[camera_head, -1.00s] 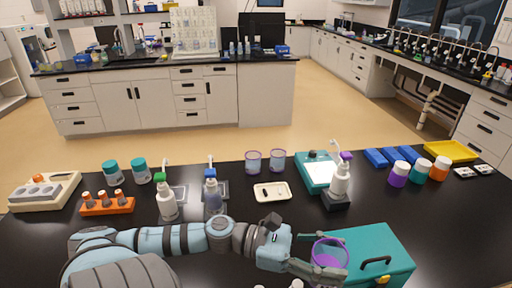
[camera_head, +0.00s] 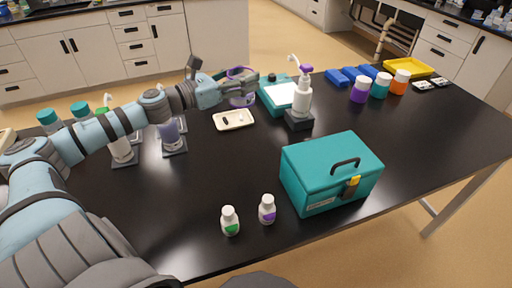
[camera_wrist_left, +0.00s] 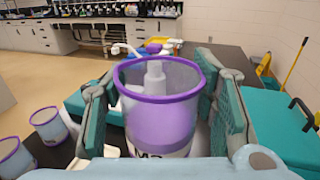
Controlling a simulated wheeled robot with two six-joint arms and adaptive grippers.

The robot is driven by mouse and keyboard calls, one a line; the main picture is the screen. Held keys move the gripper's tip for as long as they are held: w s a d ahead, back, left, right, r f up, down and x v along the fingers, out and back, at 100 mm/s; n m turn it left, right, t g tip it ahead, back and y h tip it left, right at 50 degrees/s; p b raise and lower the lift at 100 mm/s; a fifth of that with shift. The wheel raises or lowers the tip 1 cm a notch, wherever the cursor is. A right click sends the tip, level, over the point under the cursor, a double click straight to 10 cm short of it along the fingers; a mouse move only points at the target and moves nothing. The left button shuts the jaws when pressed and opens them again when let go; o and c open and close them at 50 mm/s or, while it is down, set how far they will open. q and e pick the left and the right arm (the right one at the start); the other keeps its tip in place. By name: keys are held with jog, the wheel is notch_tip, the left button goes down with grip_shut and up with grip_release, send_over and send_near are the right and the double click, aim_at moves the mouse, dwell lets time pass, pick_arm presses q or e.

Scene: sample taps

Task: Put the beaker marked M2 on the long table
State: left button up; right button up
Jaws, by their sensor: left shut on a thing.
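My left gripper (camera_head: 250,84) is shut on a clear beaker (camera_head: 240,99) with a purple rim and purple contents. In the left wrist view the beaker (camera_wrist_left: 160,110) stands upright between the two finger pads (camera_wrist_left: 165,110), with a partly covered label that seems to read M2. The gripper is over the far side of the black table (camera_head: 220,200), left of the teal-and-white device; whether the beaker touches the table is unclear. My right gripper is out of view.
A teal case (camera_head: 330,172) and two small bottles, green-labelled (camera_head: 230,221) and purple-labelled (camera_head: 267,209), stand in front. A pump bottle (camera_head: 302,95) is right of the gripper, a cream tray (camera_head: 233,120) just nearer. The table's right front is clear.

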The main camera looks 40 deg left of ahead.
pick_arm(q)
jog(key=shift+w+a+f+n+y+b, duration=0.1)
jog(key=shift+a+f+n+y+b, duration=0.05)
jog(key=shift+a+b, duration=0.2)
jog(key=shift+w+a+f+n+y+b, duration=0.1)
jog(key=shift+a+n+y+b, duration=0.1)
jog(key=shift+a, duration=0.15)
jog(key=b, duration=0.4)
send_over(242, 150)
notch_tip(242, 150, down, 6)
jog(key=shift+r, duration=0.25)
notch_tip(242, 150, down, 13)
jog(key=b, duration=0.3)
jog(key=shift+f, duration=0.2)
jog(key=shift+f, duration=0.1)
jog(key=o, duration=1.3)
jog(key=shift+c, duration=0.2)
